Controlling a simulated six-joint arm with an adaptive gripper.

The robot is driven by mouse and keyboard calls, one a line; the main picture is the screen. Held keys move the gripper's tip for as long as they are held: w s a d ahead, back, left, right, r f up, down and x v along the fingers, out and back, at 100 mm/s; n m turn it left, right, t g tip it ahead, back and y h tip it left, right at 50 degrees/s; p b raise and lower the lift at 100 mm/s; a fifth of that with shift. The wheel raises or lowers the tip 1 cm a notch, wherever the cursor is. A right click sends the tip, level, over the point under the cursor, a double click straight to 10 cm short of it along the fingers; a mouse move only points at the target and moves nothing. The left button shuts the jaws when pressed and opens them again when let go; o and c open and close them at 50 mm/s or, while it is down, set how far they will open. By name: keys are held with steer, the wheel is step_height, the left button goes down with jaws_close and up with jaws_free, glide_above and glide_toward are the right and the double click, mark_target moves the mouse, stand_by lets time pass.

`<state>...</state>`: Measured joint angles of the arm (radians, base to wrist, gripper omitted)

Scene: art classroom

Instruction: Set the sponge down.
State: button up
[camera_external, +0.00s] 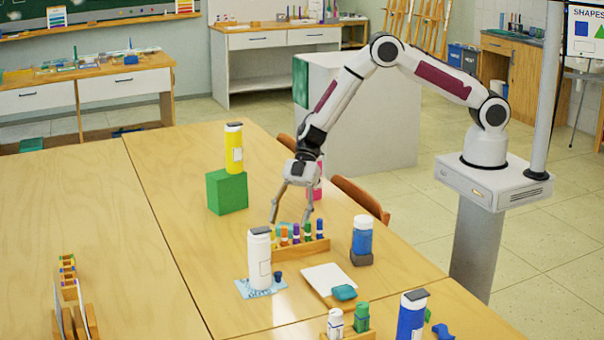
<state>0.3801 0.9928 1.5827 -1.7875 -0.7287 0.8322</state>
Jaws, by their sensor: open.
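My gripper (290,220) points down with its two fingers spread wide, just behind a wooden marker holder. A second small teal block (344,292), also sponge-like, lies at the front right corner of a white sheet or board (328,277).
The marker holder (302,249) holds several coloured markers. A white bottle (260,258) stands on a blue patterned mat, and a blue bottle (362,236) on a grey base. A yellow bottle (234,148) tops a green block (227,192). The left tabletop is mostly clear.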

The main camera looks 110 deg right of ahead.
steer(key=shift+v, duration=2.85)
steer(key=shift+w+r, duration=0.1)
steer(key=w+d+r+m+t+h, duration=0.1)
steer(key=w+r+t+h, duration=0.1)
steer(key=r, duration=0.7)
steer(key=w+d+r+m+t+h, duration=0.1)
steer(key=w+d+r+t+h, duration=0.15)
steer(key=r, duration=0.55)
steer(key=s+r+m+h, duration=0.45)
steer(key=s+r, duration=0.45)
steer(key=r, duration=0.4)
steer(key=s+a+g+y, duration=0.1)
steer(key=s+a, duration=0.3)
steer(key=s, duration=0.8)
steer(key=s+a+f+m+g, duration=0.1)
steer(key=s+a, duration=0.4)
steer(key=s, duration=0.7)
steer(key=s+a+m+g+y, duration=0.1)
steer(key=s+a+g, duration=0.2)
steer(key=s, duration=0.9)
steer(key=shift+a+f+y, duration=0.3)
steer(key=shift+a+f, duration=0.05)
steer(key=shift+a, duration=0.65)
